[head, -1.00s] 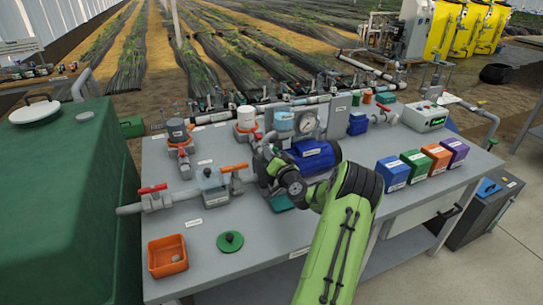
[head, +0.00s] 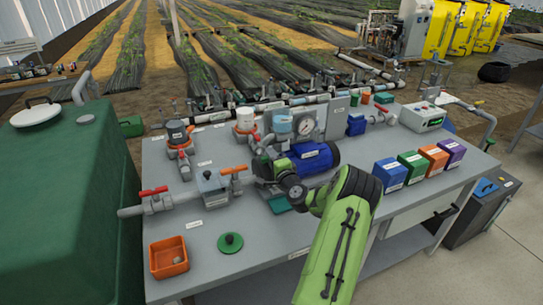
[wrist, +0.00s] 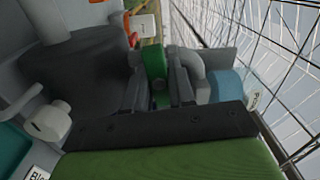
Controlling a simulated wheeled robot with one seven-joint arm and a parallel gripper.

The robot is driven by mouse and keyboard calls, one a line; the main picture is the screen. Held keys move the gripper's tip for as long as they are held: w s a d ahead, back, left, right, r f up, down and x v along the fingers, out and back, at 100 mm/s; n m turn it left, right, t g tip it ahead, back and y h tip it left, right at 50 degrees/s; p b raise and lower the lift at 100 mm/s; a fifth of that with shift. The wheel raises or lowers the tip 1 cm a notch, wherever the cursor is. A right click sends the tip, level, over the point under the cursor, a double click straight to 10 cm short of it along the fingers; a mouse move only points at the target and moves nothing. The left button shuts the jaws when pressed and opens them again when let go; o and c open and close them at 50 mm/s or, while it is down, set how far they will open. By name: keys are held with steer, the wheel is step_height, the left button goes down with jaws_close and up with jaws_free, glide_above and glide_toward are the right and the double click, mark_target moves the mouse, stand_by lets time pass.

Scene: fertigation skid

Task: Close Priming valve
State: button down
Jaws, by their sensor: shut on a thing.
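My gripper (wrist: 159,88) shows in the wrist view with its dark fingers on either side of a green valve handle (wrist: 155,62), shut on it. I cannot read a label naming it as the priming valve. In the head view, my wrist and arm reach over the bench to the blue pump (head: 315,157). My gripper is at the pump's left end, and the handle is hidden there or too small to make out. A dark grey rounded body (wrist: 75,70) fills the left of the wrist view.
Left of the pump are an orange-handled valve (head: 233,169) and a red-handled valve (head: 153,191). A pressure gauge (head: 305,125) stands behind. An orange bin (head: 168,266) and a green lid (head: 230,242) sit in front. Several coloured boxes (head: 413,165) stand to the right.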

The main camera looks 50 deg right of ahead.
steer(key=shift+f+m, duration=0.1)
steer(key=shift+m, duration=0.4)
steer(key=c, duration=1)
jaws_free()
steer(key=shift+c, duration=0.2)
steer(key=b+v, duration=0.2)
steer(key=v, duration=1.3)
steer(key=shift+s+a, duration=0.2)
steer(key=shift+s, duration=0.15)
